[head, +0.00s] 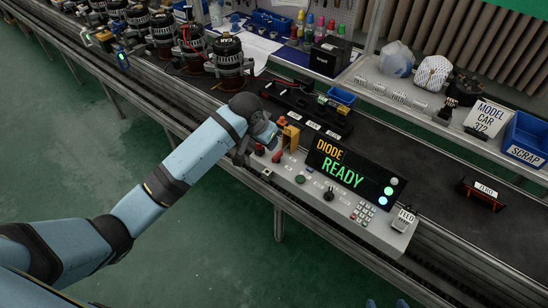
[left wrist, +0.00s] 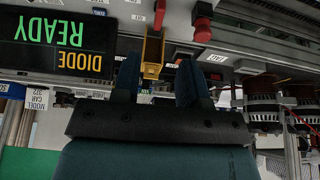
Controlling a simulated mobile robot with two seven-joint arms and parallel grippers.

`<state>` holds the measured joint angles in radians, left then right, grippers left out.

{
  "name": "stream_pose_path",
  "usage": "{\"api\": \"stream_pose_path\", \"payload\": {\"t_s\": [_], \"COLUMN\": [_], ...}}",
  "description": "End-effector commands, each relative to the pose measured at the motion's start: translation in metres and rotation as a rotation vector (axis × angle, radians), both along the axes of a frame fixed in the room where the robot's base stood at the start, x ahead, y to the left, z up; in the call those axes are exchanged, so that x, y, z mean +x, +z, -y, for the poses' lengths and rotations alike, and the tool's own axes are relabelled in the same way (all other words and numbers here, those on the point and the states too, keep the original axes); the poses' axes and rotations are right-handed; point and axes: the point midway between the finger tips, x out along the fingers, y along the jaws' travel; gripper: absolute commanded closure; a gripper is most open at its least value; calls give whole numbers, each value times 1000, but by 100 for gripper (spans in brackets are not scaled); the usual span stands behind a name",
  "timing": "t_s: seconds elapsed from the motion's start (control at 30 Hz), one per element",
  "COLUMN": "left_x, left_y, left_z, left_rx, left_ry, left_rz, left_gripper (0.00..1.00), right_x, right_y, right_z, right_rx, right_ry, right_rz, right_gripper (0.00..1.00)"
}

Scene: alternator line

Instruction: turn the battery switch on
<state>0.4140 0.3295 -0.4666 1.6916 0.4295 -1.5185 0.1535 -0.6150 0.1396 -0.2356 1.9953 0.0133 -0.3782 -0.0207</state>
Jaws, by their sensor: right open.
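The grey control panel (head: 318,197) carries red knobs (head: 277,156) at its left end, a round black knob (head: 328,195) and a green button (head: 300,179). I cannot read which control is the battery switch. My left gripper (left wrist: 158,75) is above the panel's left end, its fingers apart, with part of a yellow bracket (left wrist: 153,52) showing between them. Two red handles (left wrist: 203,28) lie beyond its fingertips. In the head view the left wrist hides its fingers and some controls. My right gripper (head: 386,303) shows only its fingertips at the bottom edge, apart and empty.
A display (head: 350,173) reads DIODE READY. A black tray (head: 305,108) lies behind the panel. Alternators (head: 229,56) stand along the conveyor at upper left. A blue scrap bin (head: 528,138) and a ZERO stand (head: 484,193) are at right. Green floor lies in front.

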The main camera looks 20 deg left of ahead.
Motion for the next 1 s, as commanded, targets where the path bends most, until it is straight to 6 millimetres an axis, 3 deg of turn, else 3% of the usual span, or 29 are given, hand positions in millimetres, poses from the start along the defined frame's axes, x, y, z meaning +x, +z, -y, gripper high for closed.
{"api": "stream_pose_path", "payload": {"t_s": [0.3, 0.5, 0.7, 1.0], "left_x": [23, 36, 42, 42], "left_y": [-64, -95, -109, -111], "left_z": [9, 14, 16, 16], "left_rx": [1, 0, 1, 1], "left_ry": [0, 1, -1, -1], "left_rz": [-3, -1, 1, 1], "left_gripper": [61, 61, 61, 61], "right_x": [1, 0, 0, 0], "right_y": [-3, -6, -8, -8], "right_z": [-1, 0, 0, 1], "right_rx": [2, 1, 0, -2], "right_ry": [-1, -1, -1, -2], "right_rz": [3, 1, -2, -2], "right_gripper": [32, 32, 32, 32]}}
